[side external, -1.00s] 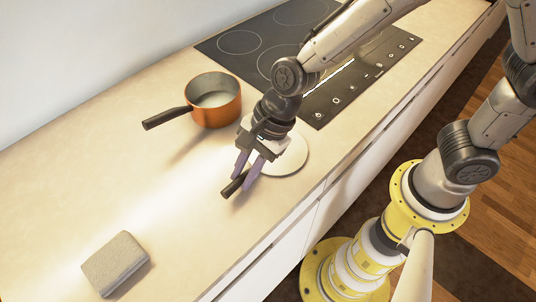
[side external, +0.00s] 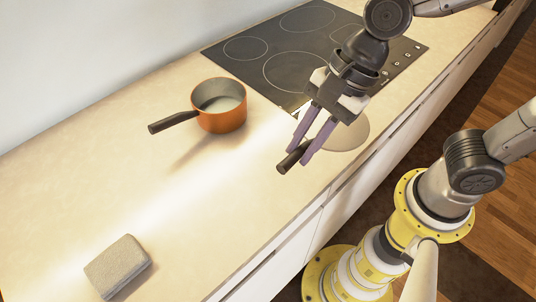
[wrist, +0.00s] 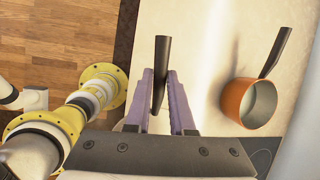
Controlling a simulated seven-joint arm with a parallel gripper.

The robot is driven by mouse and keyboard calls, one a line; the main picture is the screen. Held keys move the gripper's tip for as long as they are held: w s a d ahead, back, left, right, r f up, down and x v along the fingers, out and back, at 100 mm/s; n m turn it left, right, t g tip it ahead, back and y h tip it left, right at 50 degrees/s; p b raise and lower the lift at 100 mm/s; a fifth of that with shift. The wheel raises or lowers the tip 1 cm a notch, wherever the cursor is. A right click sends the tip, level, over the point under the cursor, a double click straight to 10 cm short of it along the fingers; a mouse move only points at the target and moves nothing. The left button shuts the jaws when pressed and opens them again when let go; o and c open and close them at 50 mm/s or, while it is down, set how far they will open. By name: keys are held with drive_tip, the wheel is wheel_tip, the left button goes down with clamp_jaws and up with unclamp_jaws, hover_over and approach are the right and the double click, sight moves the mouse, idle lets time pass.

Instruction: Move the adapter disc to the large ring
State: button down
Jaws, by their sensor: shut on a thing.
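My gripper (side external: 306,142) is shut on the dark handle (side external: 292,158) of the adapter disc (side external: 352,132), a flat pale disc partly hidden behind the gripper. The disc shows over the counter's front part, just in front of the cooktop; I cannot tell its exact height. In the wrist view the handle (wrist: 161,72) lies between the two purple fingers, and the disc is mostly hidden. Several rings mark the black cooktop. The largest-looking ring (side external: 295,88) is at its near left part, bare, behind and left of my gripper.
An orange pot (side external: 220,118) with a dark handle stands on the counter left of the cooktop (side external: 248,77). A grey sponge-like block (side external: 118,264) lies at the near left. The counter between them is clear. The counter's front edge runs close to the disc.

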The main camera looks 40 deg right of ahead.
wheel_tip(320, 180, up, 2)
drive_tip(key=s+d, duration=0.3)
drive_tip(key=w+a+r, duration=0.2)
drive_tip(key=w+r, duration=0.2)
drive_tip(key=w, duration=0.3)
drive_tip(key=w+d+m+t, duration=0.1)
drive_tip(key=w+d+m, duration=0.2)
drive_tip(key=w, duration=1.2)
drive_tip(key=w+d+f+m+h, duration=0.1)
drive_tip(key=w+d+f+m, duration=0.1)
drive_tip(key=w+d+f, duration=0.2)
drive_tip(key=w+d+f+m+t, duration=0.1)
drive_tip(key=w+d+f+m, duration=0.1)
drive_tip(key=w+d+f, duration=0.3)
drive_tip(key=w+d, duration=0.3)
drive_tip(key=d, duration=0.4)
drive_tip(key=shift+w+f+h, duration=0.2)
drive_tip(key=shift+w+h, duration=0.05)
drive_tip(key=shift+h, duration=0.15)
drive_tip(key=shift+f, duration=3.2)
drive_tip(key=shift+f, duration=0.35)
